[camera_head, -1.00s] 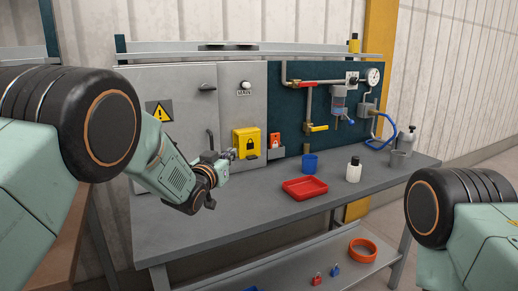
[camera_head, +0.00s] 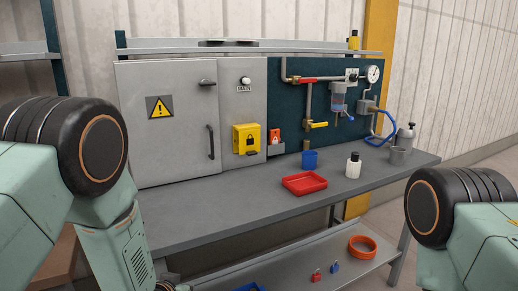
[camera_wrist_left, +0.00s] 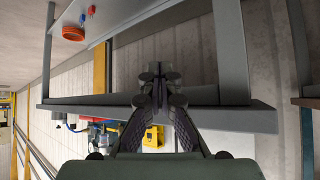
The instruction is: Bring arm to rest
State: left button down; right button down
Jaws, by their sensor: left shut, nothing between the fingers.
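My left arm (camera_head: 125,245) is folded down at the left edge of the head view, its forearm pointing down in front of the bench's left end. Its gripper is mostly below the head view's lower edge. In the left wrist view my left gripper (camera_wrist_left: 161,80) is shut, with its fingers together and nothing between them. The bench's underside and legs lie beyond it there. My right arm (camera_head: 450,225) shows only its upper part at the lower right of the head view; its gripper is out of view.
The bench (camera_head: 220,215) carries a red tray (camera_head: 304,184), a blue cup (camera_head: 310,160) and a white bottle (camera_head: 353,167). A grey cabinet (camera_head: 180,115) and a pipe panel (camera_head: 300,100) stand behind. The lower shelf (camera_head: 290,272) holds an orange ring (camera_head: 362,247) and small padlocks.

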pick_arm(q)
jog(key=s+a+f+g+b, duration=0.1)
jog(key=s+f+g, duration=0.2)
jog(key=s, duration=0.9)
jog(key=s+a+f+n+g+b, duration=0.1)
jog(key=s+f, duration=0.5)
jog(key=s, duration=0.7)
jog(key=s+a+f+n+g+y+b, duration=0.1)
jog(key=s+f+g, duration=0.4)
jog(key=s, duration=0.7)
jog(key=shift+s+a+f+g, duration=0.15)
jog(key=shift+a+g, duration=0.25)
jog(key=shift+a, duration=0.5)
